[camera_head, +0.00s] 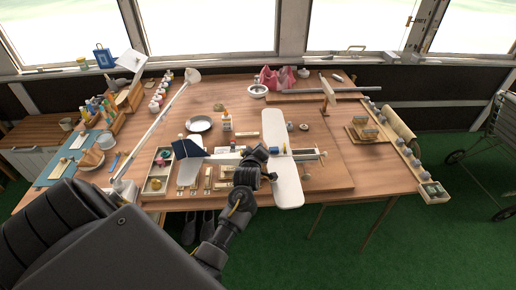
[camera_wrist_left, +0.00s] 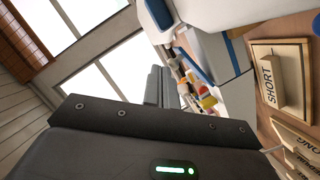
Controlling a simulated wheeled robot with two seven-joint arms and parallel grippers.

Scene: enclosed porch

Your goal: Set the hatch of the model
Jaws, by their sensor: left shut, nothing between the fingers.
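The model is an aeroplane with a white wing (camera_head: 276,128) and a dark blue tail part (camera_head: 188,148), lying across the middle of the workbench. Its white body with a blue band also shows close up in the left wrist view (camera_wrist_left: 220,45). I cannot pick out the hatch for certain. My left gripper (camera_head: 262,156) is over the near side of the model's body, beside the wing, and hides part of it. In the left wrist view its fingers (camera_wrist_left: 158,88) are shut and empty. Whether it touches the model cannot be told. My right gripper is not in view.
A wooden block marked SHORT (camera_wrist_left: 283,75) lies near the model. A lamp arm (camera_head: 158,122) stands left, beside a compartment tray (camera_head: 145,185). Bare wood (camera_head: 335,140) lies right of the model.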

